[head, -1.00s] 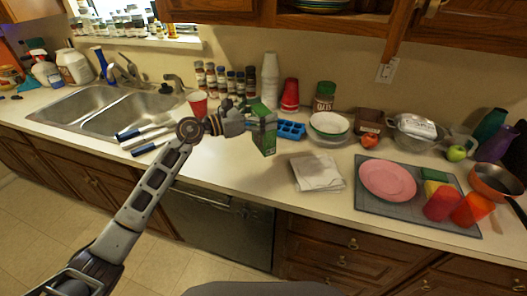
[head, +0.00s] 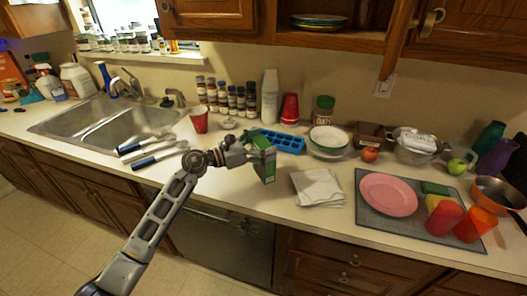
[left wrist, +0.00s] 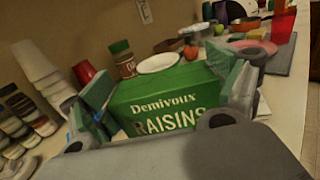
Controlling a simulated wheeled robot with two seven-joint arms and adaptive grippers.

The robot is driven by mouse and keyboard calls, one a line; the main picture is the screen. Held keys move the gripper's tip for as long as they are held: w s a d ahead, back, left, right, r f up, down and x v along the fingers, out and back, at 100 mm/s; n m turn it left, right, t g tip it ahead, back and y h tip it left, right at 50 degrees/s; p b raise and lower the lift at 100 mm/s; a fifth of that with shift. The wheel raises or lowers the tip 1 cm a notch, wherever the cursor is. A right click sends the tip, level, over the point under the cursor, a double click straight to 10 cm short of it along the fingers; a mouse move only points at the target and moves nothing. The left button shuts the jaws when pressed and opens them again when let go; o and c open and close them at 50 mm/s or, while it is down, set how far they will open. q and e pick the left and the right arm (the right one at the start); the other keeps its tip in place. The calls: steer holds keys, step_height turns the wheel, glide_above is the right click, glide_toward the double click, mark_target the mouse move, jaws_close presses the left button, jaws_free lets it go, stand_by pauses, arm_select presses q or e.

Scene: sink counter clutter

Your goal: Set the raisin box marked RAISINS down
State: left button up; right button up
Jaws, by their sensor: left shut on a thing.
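The green raisin box (head: 265,165) stands nearly upright at the counter's front part, left of the folded cloths. My left gripper (head: 257,151) is shut on its upper part from the left. In the left wrist view the box (left wrist: 160,102) sits between the two green-padded fingers and shows "Demivoux RAISINS". The box's base looks at or very close to the counter; I cannot tell whether it touches. My right gripper is not in view.
Folded white cloths (head: 318,187) lie right of the box. A blue ice tray (head: 287,142) lies behind it, and a red cup (head: 199,121) and blue-handled utensils (head: 150,150) lie to the left. A grey mat (head: 369,216) holds a pink plate (head: 389,194). Bare counter lies just around the box.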

arm_select(q)
steer(key=shift+f, duration=1.5)
steer(key=o, duration=1)
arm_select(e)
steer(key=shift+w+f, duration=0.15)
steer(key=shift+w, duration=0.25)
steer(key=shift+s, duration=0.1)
arm_select(q)
steer(key=shift+b+v, duration=1.1)
steer(key=shift+v, duration=4.9)
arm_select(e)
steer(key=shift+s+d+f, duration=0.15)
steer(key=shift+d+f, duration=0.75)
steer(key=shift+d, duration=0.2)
